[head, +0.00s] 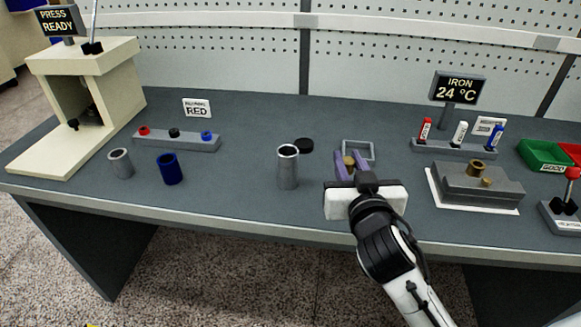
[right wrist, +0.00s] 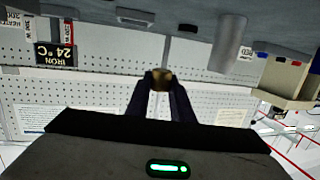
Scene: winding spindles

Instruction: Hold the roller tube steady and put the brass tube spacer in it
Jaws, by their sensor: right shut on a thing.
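The roller tube (head: 288,170) is a tall grey metal cylinder with an open top, upright on the table near the middle. It also shows in the upside-down right wrist view (right wrist: 229,42). My right gripper (head: 350,164) is to the right of the tube, apart from it. It is shut on the brass tube spacer (head: 349,161), a small brass piece between the fingertips. In the right wrist view the spacer (right wrist: 161,74) shows at the finger ends. Its lower part is hidden by the fingers. My left gripper is not in view.
A grey square frame (head: 358,147) and a black disc (head: 303,145) lie behind the tube and gripper. A grey cup (head: 120,163) and a blue cup (head: 170,169) stand left. A grey block with brass parts (head: 468,185) is at right. The table front beside the tube is clear.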

